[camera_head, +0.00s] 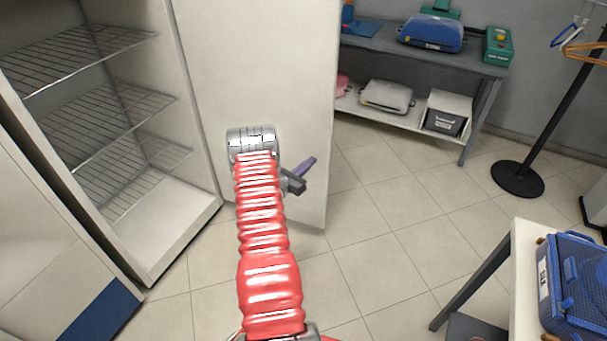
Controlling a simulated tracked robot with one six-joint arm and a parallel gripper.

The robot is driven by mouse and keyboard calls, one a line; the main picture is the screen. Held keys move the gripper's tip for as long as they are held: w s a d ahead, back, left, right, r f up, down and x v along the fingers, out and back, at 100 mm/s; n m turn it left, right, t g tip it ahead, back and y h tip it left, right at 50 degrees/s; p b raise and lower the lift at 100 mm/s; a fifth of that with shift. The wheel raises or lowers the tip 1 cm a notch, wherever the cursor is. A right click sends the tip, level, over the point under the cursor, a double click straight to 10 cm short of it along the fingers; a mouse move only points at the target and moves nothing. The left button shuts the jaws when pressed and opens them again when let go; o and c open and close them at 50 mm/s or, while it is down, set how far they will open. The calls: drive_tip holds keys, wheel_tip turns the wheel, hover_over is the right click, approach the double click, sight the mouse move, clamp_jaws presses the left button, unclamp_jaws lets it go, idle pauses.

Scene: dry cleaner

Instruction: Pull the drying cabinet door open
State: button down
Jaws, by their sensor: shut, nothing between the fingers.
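The drying cabinet (160,205) stands at the left with its inside and wire shelves in plain view. Its white door (270,70) stands swung wide open, to the right of the cabinet opening. My red-sleeved arm reaches up in front of the door. My gripper (303,173) is at the arm's far end, in front of the door's lower part near its free edge. It is shut and empty. A purple piece shows at its tip; I cannot tell whether it is a finger or a handle. The wrist hides part of the door, and no door handle is clearly visible.
A grey bench (400,45) with cases and a bin stands at the back. A black stand (517,178) with hangers is at the right. A white table (525,270) with a blue basket (572,285) is at the lower right. The tiled floor between is clear.

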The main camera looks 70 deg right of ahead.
drive_tip(key=a, duration=0.6)
drive_tip(key=shift+w, duration=0.2)
idle(0.4)
